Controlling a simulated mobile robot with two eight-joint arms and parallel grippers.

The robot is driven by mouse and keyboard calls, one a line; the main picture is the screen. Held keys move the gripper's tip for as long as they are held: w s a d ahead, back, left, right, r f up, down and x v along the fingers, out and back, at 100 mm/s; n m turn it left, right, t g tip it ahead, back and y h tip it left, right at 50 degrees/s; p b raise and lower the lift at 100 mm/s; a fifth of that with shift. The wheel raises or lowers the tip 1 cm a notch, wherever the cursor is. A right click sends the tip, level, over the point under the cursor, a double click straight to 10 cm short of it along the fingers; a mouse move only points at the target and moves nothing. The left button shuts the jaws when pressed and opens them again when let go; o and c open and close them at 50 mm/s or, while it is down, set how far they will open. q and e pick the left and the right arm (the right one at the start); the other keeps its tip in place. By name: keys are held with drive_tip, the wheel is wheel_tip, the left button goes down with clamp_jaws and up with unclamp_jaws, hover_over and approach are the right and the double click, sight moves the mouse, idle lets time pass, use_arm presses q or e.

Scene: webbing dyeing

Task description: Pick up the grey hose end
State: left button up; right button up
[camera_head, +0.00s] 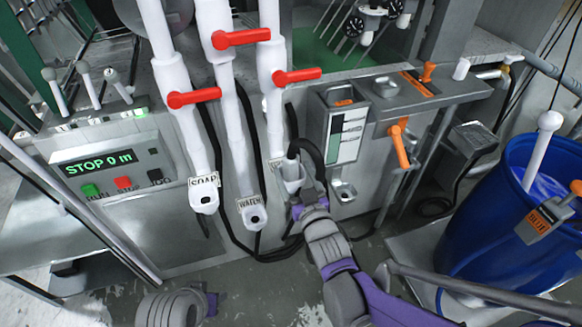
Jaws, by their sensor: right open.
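The grey hose end (291,168) sits upright at the front of the machine, in or against a pale holder at the foot of the third white pipe. A black hose (308,146) arches over from it to the right and down. My right gripper (306,192) is just below and right of the hose end. It is open, and its fingers are small and partly hidden by my wrist, so I cannot tell whether they touch it. Part of my left arm shows at the bottom left; its gripper is out of view.
Two spouts marked SOAP (204,197) and WATER (253,213) hang left of the hose end. Red valve handles (297,75) are above. An orange lever (398,143) and a blue barrel (505,225) stand to the right. A control panel (105,170) reads STOP 0 m.

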drive_tip(key=shift+x, duration=3.1)
drive_tip(key=shift+d+f, duration=0.15)
clamp_jaws()
